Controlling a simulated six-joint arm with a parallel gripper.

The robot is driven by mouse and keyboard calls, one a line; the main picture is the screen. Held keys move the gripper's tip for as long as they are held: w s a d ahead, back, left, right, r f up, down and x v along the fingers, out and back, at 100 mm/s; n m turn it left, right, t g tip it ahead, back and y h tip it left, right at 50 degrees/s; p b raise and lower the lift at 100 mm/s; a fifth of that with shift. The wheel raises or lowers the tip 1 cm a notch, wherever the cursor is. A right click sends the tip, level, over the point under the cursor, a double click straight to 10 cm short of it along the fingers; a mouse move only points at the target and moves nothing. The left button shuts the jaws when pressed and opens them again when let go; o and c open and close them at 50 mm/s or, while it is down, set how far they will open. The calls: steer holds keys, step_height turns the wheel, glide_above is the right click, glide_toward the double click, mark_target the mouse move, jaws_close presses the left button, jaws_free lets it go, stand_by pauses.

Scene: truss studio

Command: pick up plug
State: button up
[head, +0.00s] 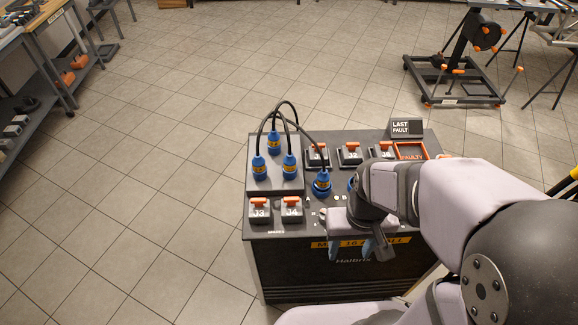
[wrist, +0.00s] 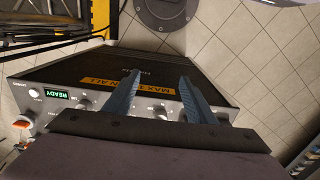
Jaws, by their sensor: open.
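Several blue plugs with yellow bands and black cables stand upright on the dark box's top. Three of them, the left plug (head: 259,168), the middle plug (head: 274,143) and the right plug (head: 290,165), are on a raised grey block. Another blue plug (head: 321,184) sits right of the block. A bit of blue shows beside my arm, mostly hidden. My gripper (head: 360,247) is at the box's front edge, right of and nearer than these plugs, fingers pointing down, open and empty. The wrist view shows its two blue-grey fingers (wrist: 159,82) apart over the box's front; no plug is visible there.
The dark box (head: 300,265) carries switch blocks J3 (head: 259,212) and J4 (head: 291,210), more orange-handled blocks at the back, an orange FAULTY frame (head: 411,151) and a LAST FAULT sign (head: 405,128). A READY display (wrist: 56,93) shows on its panel.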

stand_by(0.4)
steer(key=n+t+p, duration=0.1)
steer(key=n+p, duration=0.2)
glide_toward(289, 157)
steer(key=s+f, duration=0.3)
steer(key=s+d+f, duration=0.1)
steer(key=s+f, duration=0.2)
steer(key=s+d+f, duration=0.1)
steer(key=s+f, duration=0.2)
steer(key=shift+s+d+f, duration=0.15)
steer(key=shift+s+d, duration=0.1)
steer(key=shift+s, duration=0.15)
steer(key=shift+w+a+r+t+y+p, duration=0.2)
steer(key=shift+w+a+r+t, duration=0.25)
steer(key=shift+w, duration=1.1)
steer(key=shift+w+a+r+t+y+p, duration=0.2)
steer(key=shift+w+r+t, duration=0.4)
steer(key=shift+w, duration=0.95)
steer(key=shift+w+a+r+t+y+p, duration=0.2)
steer(key=shift+w+a+r+t, duration=0.3)
steer(key=shift+w, duration=1.05)
steer(key=shift+d+f, duration=0.15)
steer(key=shift+f, duration=0.1)
